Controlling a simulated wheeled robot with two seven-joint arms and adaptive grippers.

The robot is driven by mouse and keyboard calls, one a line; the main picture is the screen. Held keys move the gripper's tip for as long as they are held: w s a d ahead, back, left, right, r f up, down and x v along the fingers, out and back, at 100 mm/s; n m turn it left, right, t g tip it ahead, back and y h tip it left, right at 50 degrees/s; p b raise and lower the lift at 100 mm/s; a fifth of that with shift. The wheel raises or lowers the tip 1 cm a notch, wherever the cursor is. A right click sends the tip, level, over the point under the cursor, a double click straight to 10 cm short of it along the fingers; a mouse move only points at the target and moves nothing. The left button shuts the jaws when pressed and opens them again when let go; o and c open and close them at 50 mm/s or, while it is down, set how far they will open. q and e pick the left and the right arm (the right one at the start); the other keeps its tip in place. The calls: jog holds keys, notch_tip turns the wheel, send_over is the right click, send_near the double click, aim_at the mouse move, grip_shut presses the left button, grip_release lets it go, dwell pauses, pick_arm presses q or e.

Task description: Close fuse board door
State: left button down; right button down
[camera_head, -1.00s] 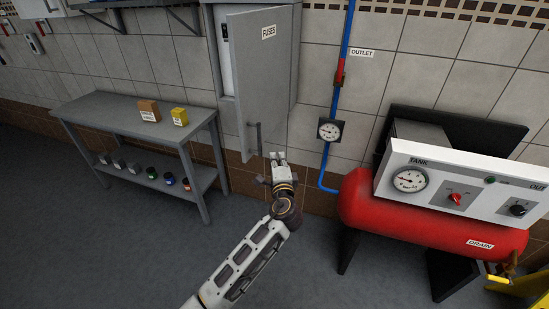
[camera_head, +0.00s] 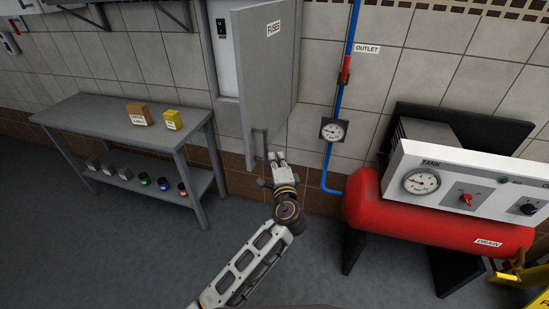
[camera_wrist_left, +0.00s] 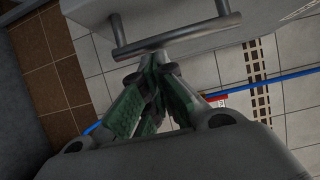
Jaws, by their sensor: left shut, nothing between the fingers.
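The grey fuse board door (camera_head: 275,85), labelled FUSES, stands partly open from its cabinet (camera_head: 213,65), with a gap at its left side. Its bar handle (camera_head: 260,145) is low on the door near the free edge. My left gripper (camera_head: 276,157) is shut and empty, just right of the handle's lower end. In the left wrist view, the handle (camera_wrist_left: 176,40) crosses right ahead of the closed green-sided fingers (camera_wrist_left: 157,62); whether they touch it I cannot tell. My right gripper is in neither view.
A grey bench (camera_head: 95,118) with small boxes and jars stands left of the cabinet. A blue pipe (camera_head: 344,100) with a gauge (camera_head: 333,130) runs down the wall at right. A red tank (camera_head: 395,215) stands further right. The floor in front is clear.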

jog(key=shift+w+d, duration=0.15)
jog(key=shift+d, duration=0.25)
